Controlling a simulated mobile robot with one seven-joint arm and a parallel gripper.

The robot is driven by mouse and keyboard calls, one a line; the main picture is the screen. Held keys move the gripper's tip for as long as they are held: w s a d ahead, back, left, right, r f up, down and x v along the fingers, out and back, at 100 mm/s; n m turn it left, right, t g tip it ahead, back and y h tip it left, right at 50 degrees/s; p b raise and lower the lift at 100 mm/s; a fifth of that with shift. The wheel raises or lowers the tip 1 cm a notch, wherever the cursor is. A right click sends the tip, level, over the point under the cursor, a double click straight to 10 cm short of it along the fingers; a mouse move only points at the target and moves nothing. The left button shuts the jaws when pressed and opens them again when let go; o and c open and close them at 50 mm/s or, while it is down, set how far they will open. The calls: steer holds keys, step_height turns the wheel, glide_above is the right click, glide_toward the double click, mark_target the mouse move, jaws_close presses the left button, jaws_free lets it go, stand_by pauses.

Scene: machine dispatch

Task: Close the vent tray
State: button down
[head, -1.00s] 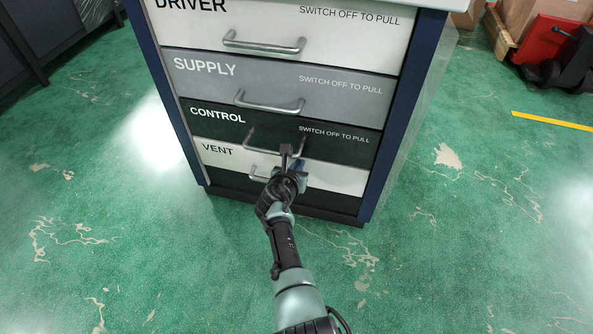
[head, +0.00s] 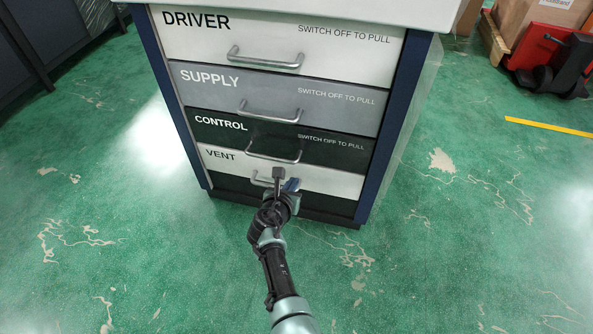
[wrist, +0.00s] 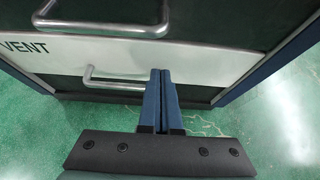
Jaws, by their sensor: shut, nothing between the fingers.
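The vent tray (head: 325,183) is the white drawer front marked VENT, low in the cabinet. It looks about level with the fronts above, though a small gap is hard to judge. My gripper (head: 291,184) is in front of the tray, right of the handle's middle. In the wrist view the blue fingers (wrist: 160,73) are together and empty, with their tips over the white front beside the handle's right end. Contact cannot be told.
Above are the control drawer (head: 325,150), the supply drawer (head: 335,105) and the driver drawer (head: 345,55), all looking shut. The cabinet's blue side post (head: 395,130) stands at right. Green floor around is open. A red cart (head: 545,55) is far right.

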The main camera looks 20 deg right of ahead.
steer(key=p+v, duration=0.6)
steer(key=v, duration=0.2)
steer(key=shift+a+f, duration=0.1)
